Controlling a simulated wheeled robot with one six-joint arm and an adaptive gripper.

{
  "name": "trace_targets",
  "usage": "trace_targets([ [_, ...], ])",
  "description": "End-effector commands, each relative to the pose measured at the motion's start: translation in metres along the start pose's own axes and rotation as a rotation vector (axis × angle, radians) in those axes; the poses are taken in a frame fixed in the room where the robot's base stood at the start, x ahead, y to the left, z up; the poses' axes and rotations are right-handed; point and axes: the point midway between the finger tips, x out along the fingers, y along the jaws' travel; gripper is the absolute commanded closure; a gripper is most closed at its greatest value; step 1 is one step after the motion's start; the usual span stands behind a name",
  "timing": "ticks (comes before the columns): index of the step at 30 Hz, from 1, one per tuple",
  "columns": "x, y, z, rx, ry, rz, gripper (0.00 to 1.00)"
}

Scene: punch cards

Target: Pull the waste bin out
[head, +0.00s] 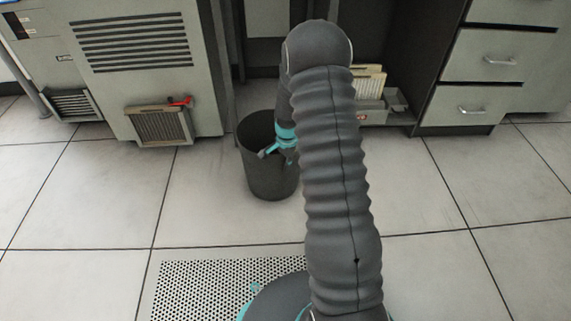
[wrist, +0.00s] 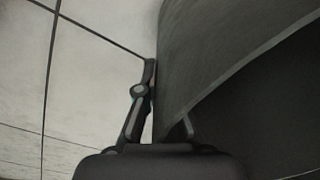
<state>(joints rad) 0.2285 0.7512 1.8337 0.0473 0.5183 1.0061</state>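The dark grey waste bin (head: 262,178) stands upright on the tiled floor, in front of the gap between the grey cabinet and the desk. My gripper (head: 277,150) is at the bin's near right rim, partly hidden by my arm. In the wrist view the bin wall (wrist: 215,55) runs between the two fingers of my gripper (wrist: 168,100). One finger lies against the outer side, the other reaches inside and its tip is hidden by the wall. The fingers look closed on the rim.
A grey cabinet (head: 150,65) stands left of the bin, with a tray of cards (head: 160,125) at its front. A drawer unit (head: 490,70) is at the right. A box of cards (head: 372,108) sits low under the desk, partly behind my arm. The floor in front is clear.

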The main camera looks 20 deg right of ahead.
Motion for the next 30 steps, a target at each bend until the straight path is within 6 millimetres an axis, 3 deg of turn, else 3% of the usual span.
trace_targets([
  [2, 0.000, 0.001, -0.001, 0.001, 0.000, 0.001, 1.00],
  [3, 0.000, 0.001, -0.001, 0.001, 0.000, 0.001, 0.85],
  [6, 0.000, 0.001, -0.001, 0.000, 0.000, 0.000, 0.65],
  [17, -0.004, -0.001, 0.001, -0.003, 0.001, -0.002, 0.65],
  [23, -0.033, -0.002, 0.001, -0.003, 0.003, -0.004, 0.65],
  [30, -0.081, -0.002, 0.000, -0.003, 0.003, -0.004, 0.65],
])
